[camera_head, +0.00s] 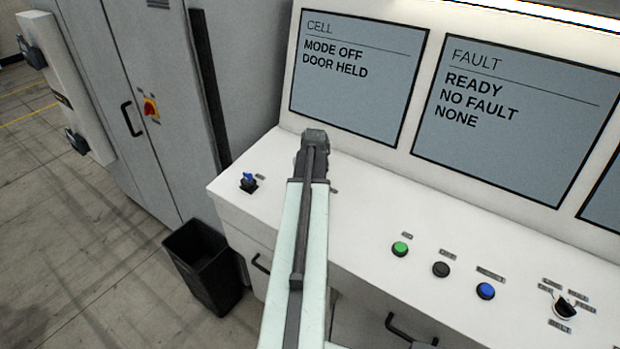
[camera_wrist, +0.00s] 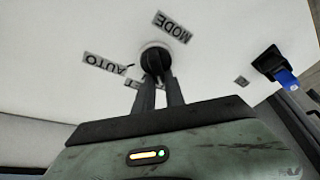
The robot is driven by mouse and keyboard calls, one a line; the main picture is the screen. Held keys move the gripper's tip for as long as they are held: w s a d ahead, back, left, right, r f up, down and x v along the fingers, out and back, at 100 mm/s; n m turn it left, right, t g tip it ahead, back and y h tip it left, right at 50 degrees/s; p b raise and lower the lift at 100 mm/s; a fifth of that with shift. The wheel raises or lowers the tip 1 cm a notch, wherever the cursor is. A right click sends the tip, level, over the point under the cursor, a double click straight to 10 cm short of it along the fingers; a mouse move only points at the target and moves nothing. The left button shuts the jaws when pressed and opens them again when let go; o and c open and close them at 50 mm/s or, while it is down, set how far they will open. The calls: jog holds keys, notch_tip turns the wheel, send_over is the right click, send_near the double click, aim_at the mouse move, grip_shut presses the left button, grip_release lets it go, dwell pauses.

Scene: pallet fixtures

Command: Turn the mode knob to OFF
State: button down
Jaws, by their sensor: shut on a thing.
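The mode knob (camera_wrist: 155,54) is a black knob on a pale round base on the white panel, seen in the wrist view. A MODE label (camera_wrist: 172,27) and an AUTO label (camera_wrist: 104,63) lie beside it, and a third label is partly covered by my fingers. My gripper (camera_wrist: 158,80) is shut on the knob from above. In the head view, my gripper (camera_head: 313,150) is over the panel below the left screen and hides the knob. The left screen (camera_head: 356,75) reads MODE OFF and DOOR HELD.
A blue key-like switch (camera_head: 249,181) stands left of my arm. Green (camera_head: 400,248), black (camera_head: 441,269) and blue (camera_head: 486,291) buttons and another black knob (camera_head: 566,306) lie to the right. The FAULT screen (camera_head: 512,120) reads READY. A black bin (camera_head: 205,265) stands on the floor.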

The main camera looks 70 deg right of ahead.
jog(key=shift+s+a, duration=0.1)
jog(key=shift+s, duration=0.05)
jog(key=c, duration=1.5)
grip_release()
jog(key=shift+o, duration=0.5)
jog(key=shift+s+a, duration=0.1)
jog(key=shift+r, duration=0.1)
jog(key=p+v, duration=0.7)
jog(key=v, duration=0.1)
jog(key=shift+w, duration=0.2)
